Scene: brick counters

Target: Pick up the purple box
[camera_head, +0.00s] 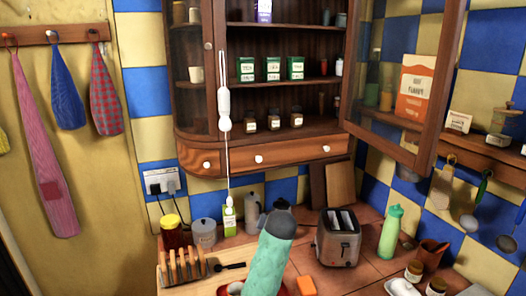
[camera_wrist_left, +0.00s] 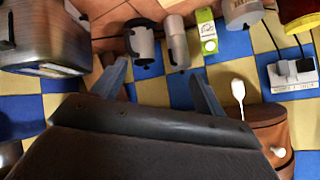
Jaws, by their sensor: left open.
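The purple box (camera_head: 264,11) stands on the upper shelf of the wooden wall cabinet (camera_head: 259,158), at the top edge of the head view. It is purple and white, and its top is cut off by the frame. My left gripper (camera_wrist_left: 158,70) is open in the left wrist view, with nothing between its fingers. That view is upside down and shows the counter items and tiled wall beyond the fingers; the purple box is not in it. In the head view, a teal shape with a grey end at bottom centre looks like my left arm, well below the box. My right gripper is not seen.
The cabinet's glazed right door (camera_head: 435,95) stands open. A white pull cord (camera_head: 224,103) hangs before the cabinet's left part. Green boxes (camera_head: 271,69) and small jars (camera_head: 274,122) fill the lower shelves. A toaster (camera_head: 338,243) and green bottle (camera_head: 390,234) stand on the counter.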

